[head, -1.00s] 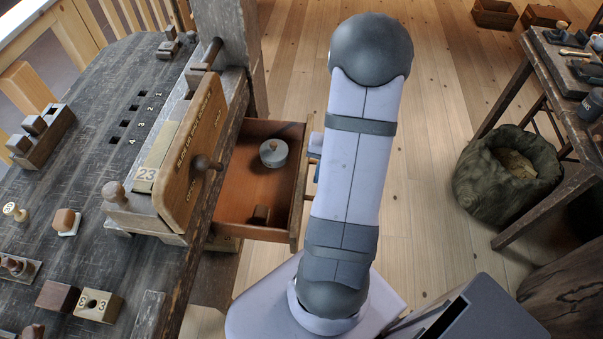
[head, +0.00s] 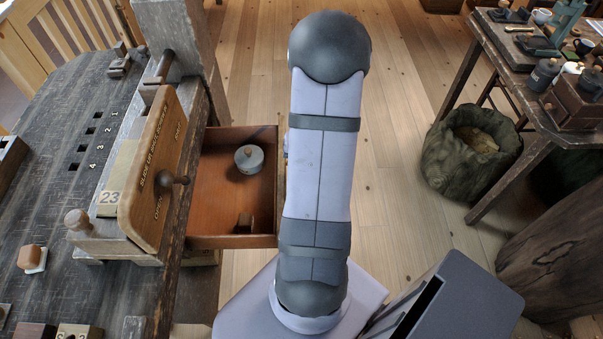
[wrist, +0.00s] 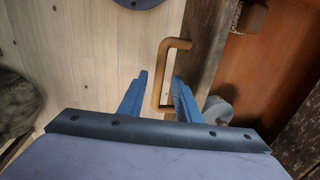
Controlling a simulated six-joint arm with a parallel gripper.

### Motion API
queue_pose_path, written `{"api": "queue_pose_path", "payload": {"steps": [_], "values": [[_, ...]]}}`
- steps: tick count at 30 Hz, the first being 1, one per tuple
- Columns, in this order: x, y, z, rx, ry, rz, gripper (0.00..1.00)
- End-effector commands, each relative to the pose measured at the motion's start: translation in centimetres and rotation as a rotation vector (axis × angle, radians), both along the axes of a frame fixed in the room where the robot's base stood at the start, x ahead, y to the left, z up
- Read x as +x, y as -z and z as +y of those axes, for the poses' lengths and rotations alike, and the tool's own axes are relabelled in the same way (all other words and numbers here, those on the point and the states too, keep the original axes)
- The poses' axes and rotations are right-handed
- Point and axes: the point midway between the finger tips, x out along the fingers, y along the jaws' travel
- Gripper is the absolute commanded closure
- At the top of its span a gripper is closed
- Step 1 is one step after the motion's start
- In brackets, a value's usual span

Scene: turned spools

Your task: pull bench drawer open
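The bench drawer (head: 225,241) stands well out of the bench, with its reddish inside showing in the head view. Its front (wrist: 208,45) fills the upper middle of the wrist view. A bent, wood-coloured handle (wrist: 178,43) sticks out from that front. My gripper (wrist: 160,76) is open, with one blue finger on each side of the handle bar. Gaps show between the bar and both fingers. In the head view my arm hides the handle and most of the gripper.
The grey workbench (head: 60,215) lies left of the drawer, with a wooden board (head: 160,185) and peg above it. To the right stand a side table (head: 510,75), a dark sack (head: 465,160) and a large trunk-like block (head: 555,235). Plank floor shows between.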

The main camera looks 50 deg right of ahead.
Motion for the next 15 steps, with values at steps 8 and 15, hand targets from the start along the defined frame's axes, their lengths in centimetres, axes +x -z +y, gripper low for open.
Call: {"api": "queue_pose_path", "payload": {"steps": [8, 15], "values": [[-0.2, -1.6, -0.3, -0.002, 0.0, -0.002, 0.69], [-0.6, -4.9, -0.7, -0.003, 0.001, -0.003, 0.69]]}}
